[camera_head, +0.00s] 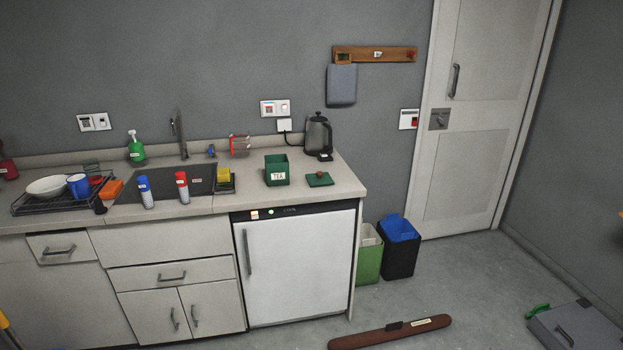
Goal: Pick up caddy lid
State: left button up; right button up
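The caddy lid (319,180) is a small flat green square with a small dark knob on top. It lies flat on the worktop, just right of the caddy and apart from it. The green caddy (277,171) stands upright and open-topped, with a white label on its front. Neither of my grippers shows in the head view, so nothing is seen touching the lid.
A dark kettle (318,134) stands behind the lid. A sink (168,184) with red-topped and blue-topped bottles is to the left. A white undercounter appliance (298,262) is below. Bins (398,247) stand right of the counter. A brown bar (390,332) lies on the floor.

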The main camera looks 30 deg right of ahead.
aim_at(321, 178)
jog(key=i+z, duration=0.2)
jog(key=z, duration=0.2)
jog(key=i+z, duration=0.2)
jog(key=z, duration=0.15)
